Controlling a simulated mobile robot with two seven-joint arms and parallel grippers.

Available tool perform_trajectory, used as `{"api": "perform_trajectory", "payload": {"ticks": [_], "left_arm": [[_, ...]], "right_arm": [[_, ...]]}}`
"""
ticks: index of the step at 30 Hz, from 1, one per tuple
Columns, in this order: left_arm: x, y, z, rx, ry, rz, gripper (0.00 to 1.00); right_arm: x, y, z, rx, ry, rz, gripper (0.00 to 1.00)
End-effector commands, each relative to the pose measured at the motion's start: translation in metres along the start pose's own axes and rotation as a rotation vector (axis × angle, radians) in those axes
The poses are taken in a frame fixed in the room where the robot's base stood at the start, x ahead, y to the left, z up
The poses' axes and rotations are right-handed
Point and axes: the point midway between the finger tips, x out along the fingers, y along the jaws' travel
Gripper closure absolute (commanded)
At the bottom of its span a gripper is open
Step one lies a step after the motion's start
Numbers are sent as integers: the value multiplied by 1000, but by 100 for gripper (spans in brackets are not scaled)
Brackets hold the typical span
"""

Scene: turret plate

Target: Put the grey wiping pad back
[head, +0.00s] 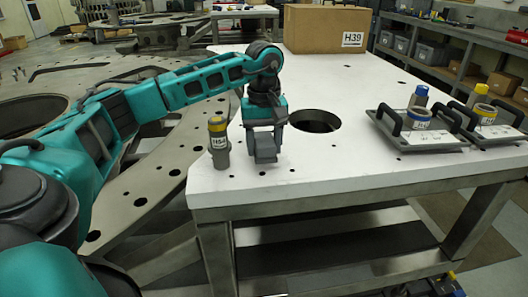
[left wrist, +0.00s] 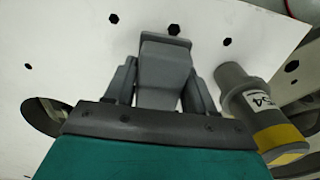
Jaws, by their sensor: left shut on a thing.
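The grey wiping pad (left wrist: 165,75) is a blocky grey piece between the two fingers of my left gripper (left wrist: 160,92) in the left wrist view. In the head view my left gripper (head: 264,136) points down over the front left of the white table, shut on the pad (head: 265,155). I cannot tell whether the pad touches the table top. My right gripper is in neither view.
A grey bottle with a yellow top (head: 218,142) stands close left of my left gripper; it also shows in the left wrist view (left wrist: 255,105). A round hole (head: 315,121) opens behind the gripper. A cardboard box (head: 327,28) and handled trays (head: 418,140) stand farther off.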

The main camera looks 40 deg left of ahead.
Motion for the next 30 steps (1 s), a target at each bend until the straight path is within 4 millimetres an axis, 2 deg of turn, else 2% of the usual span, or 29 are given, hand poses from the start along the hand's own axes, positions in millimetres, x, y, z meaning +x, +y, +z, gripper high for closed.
{"api": "perform_trajectory", "payload": {"ticks": [1, 5, 17, 18, 25, 30], "left_arm": [[10, -1, 0, -1, -2, -4, 79], [22, 0, 0, -1, 0, -1, 79], [28, 0, 0, -1, 0, 0, 79], [26, 0, 0, -1, 0, 0, 42], [26, 0, 0, 0, 0, 0, 20], [26, 0, 0, 0, 0, 0, 20]], "right_arm": [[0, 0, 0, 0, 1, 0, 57], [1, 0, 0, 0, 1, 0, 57], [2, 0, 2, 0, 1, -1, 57], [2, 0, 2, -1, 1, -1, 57], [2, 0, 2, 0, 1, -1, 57], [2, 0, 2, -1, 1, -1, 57]]}}
